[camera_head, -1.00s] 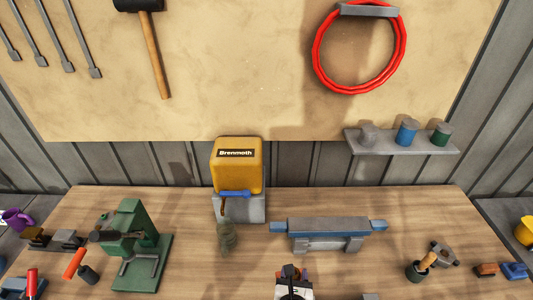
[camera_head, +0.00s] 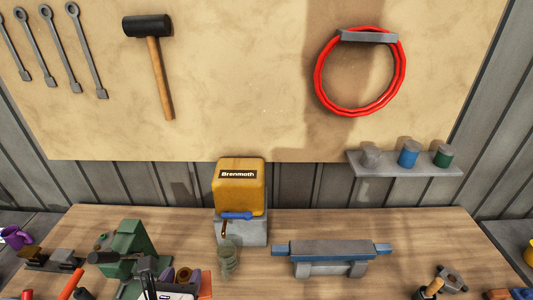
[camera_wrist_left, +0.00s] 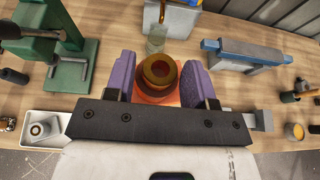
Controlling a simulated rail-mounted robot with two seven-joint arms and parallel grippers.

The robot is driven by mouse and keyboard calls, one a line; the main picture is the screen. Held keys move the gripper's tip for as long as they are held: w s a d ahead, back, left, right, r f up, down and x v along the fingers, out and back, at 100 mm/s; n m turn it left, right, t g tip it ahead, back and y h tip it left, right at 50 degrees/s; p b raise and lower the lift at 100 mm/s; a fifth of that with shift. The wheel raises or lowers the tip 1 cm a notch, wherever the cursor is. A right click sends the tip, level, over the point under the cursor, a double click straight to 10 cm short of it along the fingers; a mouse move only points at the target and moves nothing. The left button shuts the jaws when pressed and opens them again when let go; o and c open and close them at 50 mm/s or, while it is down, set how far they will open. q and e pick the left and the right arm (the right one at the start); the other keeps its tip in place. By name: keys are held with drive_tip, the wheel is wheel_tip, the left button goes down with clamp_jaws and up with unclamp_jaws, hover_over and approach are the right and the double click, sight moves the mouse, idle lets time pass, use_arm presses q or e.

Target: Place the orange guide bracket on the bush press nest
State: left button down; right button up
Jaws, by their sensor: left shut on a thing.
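The orange guide bracket (camera_wrist_left: 157,98) is between the purple fingers of my left gripper (camera_wrist_left: 161,84), with a dark brown-gold round part at its middle. The gripper is shut on it. In the head view, the left gripper (camera_head: 186,275) is at the bottom edge, just right of the green press (camera_head: 128,243), and a bit of orange bracket (camera_head: 205,284) shows. The green press, which looks like the bush press, also stands at upper left in the left wrist view (camera_wrist_left: 71,62). Its nest cannot be made out clearly. My right gripper is not in view.
A blue-grey bench fixture (camera_head: 333,250) stands to the right. A white tray (camera_wrist_left: 37,140) holds a round part. Bare bench lies between jar and fixture.

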sight(177, 281)
use_arm(q)
drive_tip(key=a+r, duration=0.1)
drive_tip(key=w+a+r, duration=0.1)
drive_tip(key=a, duration=0.1)
drive_tip(key=r+n+y+p, duration=0.1)
drive_tip(key=r+p, duration=0.1)
drive_tip(key=p, duration=0.1)
drive_tip(key=r+y+p, duration=0.1)
drive_tip(key=r+p, duration=0.1)
drive_tip(key=p, duration=0.1)
drive_tip(key=d+r+n+y+p, duration=0.1)
drive_tip(key=p, duration=0.2)
drive_tip(key=shift+s+d+r+n+p, duration=0.1)
drive_tip(key=shift+s+r+n+p, duration=0.05)
drive_tip(key=shift+r+n+p, duration=0.2)
drive_tip(key=shift+s+a+r+n+g+y+p, duration=0.3)
drive_tip(key=shift+s+r+n+y+p, duration=0.55)
drive_tip(key=shift+p, duration=1.3)
drive_tip(key=shift+s+a+r+n+g+y+p, duration=0.1)
drive_tip(key=shift+s+r+n+g+y+p, duration=0.65)
drive_tip(key=shift+p, duration=1.4)
drive_tip(key=shift+w+r+t+y, duration=0.15)
drive_tip(key=shift+r+t+y, duration=0.1)
drive_tip(key=shift+y, duration=0.15)
drive_tip(key=shift+f, duration=0.15)
